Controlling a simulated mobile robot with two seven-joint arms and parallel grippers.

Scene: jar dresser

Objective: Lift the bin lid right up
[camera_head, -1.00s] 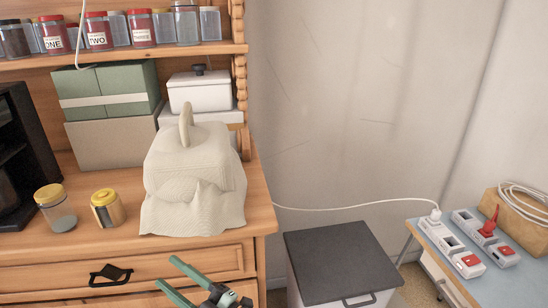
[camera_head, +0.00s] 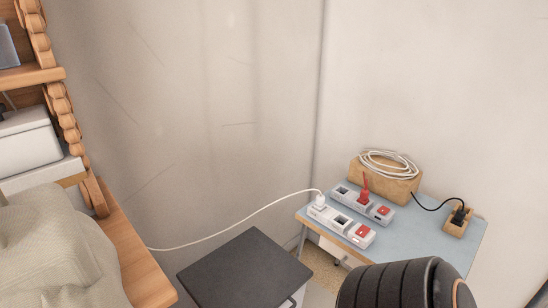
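The bin stands in the lower middle, right of the dresser. Its flat dark grey lid (camera_head: 245,268) lies level and looks shut on the white bin body (camera_head: 300,296). A bit of the lid's handle shows at the front edge, cut off by the bottom of the picture. A black ribbed part of my arm fills the bottom right, beside the bin and in front of the small table. Neither gripper's fingers are in view.
The wooden dresser (camera_head: 135,255) with a cloth-covered object (camera_head: 60,245) is at the left. A blue-topped table (camera_head: 430,235) at the right holds power strips (camera_head: 342,226), coiled cable (camera_head: 390,163) and a wooden block. A white cord (camera_head: 235,222) runs along the wall behind the bin.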

